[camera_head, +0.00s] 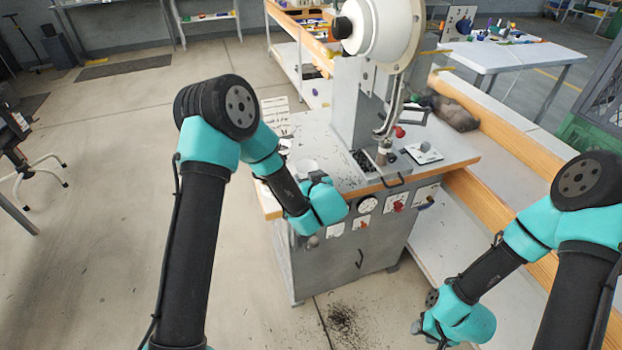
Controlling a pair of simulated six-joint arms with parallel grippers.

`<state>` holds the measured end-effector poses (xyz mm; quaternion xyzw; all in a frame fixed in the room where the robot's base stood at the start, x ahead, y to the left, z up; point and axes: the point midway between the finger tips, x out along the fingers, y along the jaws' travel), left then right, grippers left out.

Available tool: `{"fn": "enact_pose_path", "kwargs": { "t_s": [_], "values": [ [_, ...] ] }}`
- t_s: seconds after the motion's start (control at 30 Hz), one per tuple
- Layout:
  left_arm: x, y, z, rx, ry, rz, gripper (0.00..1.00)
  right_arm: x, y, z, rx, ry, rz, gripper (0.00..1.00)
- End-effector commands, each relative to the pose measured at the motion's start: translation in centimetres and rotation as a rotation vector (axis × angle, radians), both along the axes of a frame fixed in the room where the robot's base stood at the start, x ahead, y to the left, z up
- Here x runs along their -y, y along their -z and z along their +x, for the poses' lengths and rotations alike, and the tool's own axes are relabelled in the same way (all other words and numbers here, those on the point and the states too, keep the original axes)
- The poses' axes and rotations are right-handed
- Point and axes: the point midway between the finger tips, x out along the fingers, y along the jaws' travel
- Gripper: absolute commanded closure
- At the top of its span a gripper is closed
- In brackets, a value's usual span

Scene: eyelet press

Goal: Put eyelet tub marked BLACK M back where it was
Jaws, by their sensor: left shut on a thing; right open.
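My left gripper (318,178) is over the left front part of the press table, and my teal wrist hides most of its fingers. It is shut on what looks like a small pale tub (307,166), partly hidden behind the wrist. No BLACK M marking is readable, and I cannot tell whether the tub touches the tabletop. My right gripper (428,333) is open and low at the lower right, clear of the press table.
The eyelet press (350,100) stands on the grey table (300,130), with dark eyelets (362,160) at its foot. A small panel (423,153) lies to its right. A pale rack-like item (275,108) is at the left back. Black bits (342,320) litter the floor.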

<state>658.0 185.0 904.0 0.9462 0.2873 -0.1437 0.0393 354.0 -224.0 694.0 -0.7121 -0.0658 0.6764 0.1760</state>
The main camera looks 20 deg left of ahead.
Motion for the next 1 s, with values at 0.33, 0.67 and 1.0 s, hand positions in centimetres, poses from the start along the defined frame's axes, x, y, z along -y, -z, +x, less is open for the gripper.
{"fn": "enact_pose_path", "kwargs": {
  "t_s": [0.33, 0.67, 1.0],
  "values": [
    [0.04, 0.23, 0.01, 0.001, 0.001, 0.0, 0.28, 0.0, 0.0, 0.0, 0.0, 0.0, 0.0, 0.57],
    [0.03, 0.2, 0.01, 0.001, 0.0, 0.001, 0.03, 0.0, 0.0, 0.0, 0.0, 0.0, 0.0, 0.57],
    [0.38, -0.25, -0.44, 0.0, 0.002, 0.0, 0.03, 0.0, 0.0, 0.0, 0.0, 0.0, 0.0, 0.57]
  ]
}}
